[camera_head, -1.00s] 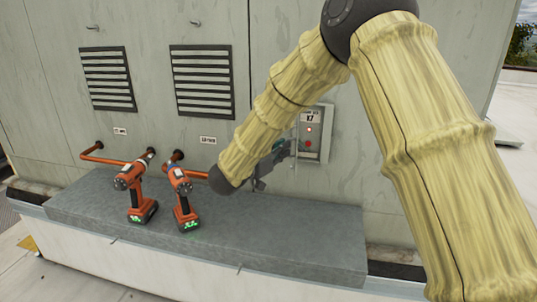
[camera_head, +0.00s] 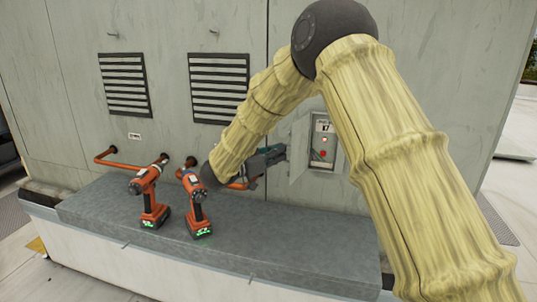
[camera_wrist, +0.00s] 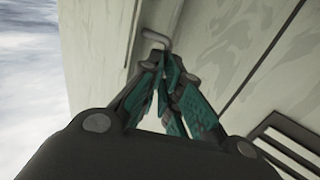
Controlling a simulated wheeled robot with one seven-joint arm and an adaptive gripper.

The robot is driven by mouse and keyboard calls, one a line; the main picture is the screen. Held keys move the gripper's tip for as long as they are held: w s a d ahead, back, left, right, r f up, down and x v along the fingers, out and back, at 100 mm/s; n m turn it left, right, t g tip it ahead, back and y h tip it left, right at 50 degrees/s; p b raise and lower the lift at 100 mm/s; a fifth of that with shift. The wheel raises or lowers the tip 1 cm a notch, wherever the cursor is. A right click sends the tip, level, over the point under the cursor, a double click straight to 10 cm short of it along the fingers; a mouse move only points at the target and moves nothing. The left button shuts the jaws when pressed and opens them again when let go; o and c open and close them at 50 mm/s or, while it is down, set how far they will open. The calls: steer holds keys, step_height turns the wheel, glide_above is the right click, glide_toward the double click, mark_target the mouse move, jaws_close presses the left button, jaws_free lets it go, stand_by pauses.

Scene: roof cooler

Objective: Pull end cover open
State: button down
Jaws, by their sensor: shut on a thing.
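The end cover (camera_head: 299,149) is a small pale hinged panel on the box at the right of the cabinet wall. It stands swung out at the box's left side, showing the inside of the box (camera_head: 323,143) with a number plate and a red light. My gripper (camera_head: 281,153) is at the outer face of the cover, partly hidden behind my arm. In the wrist view, my gripper's teal fingers (camera_wrist: 164,62) are closed together at a bent grey handle (camera_wrist: 157,38). The exact contact of the fingertips on the handle is small and hard to see.
Two orange cordless drills (camera_head: 152,195) and (camera_head: 195,200) stand on the grey ledge (camera_head: 270,235) left of my gripper. Orange pipes (camera_head: 118,161) come out of the wall behind them. Louvred vents (camera_head: 219,88) are above. The ledge's right part is clear.

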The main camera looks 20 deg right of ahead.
mark_target(299, 147)
steer(key=shift+w+d+r, duration=0.15)
steer(key=shift+d+r, duration=0.5)
steer(key=shift+d, duration=0.05)
steer(key=c, duration=1.6)
jaws_free()
steer(key=shift+d, duration=0.15)
steer(key=shift+d+f, duration=0.35)
steer(key=shift+d, duration=0.5)
steer(key=w+v, duration=0.1)
steer(key=v, duration=1.2)
steer(key=shift+a+f, duration=0.35)
steer(key=shift+a, duration=0.3)
steer(key=shift+s+a, duration=0.1)
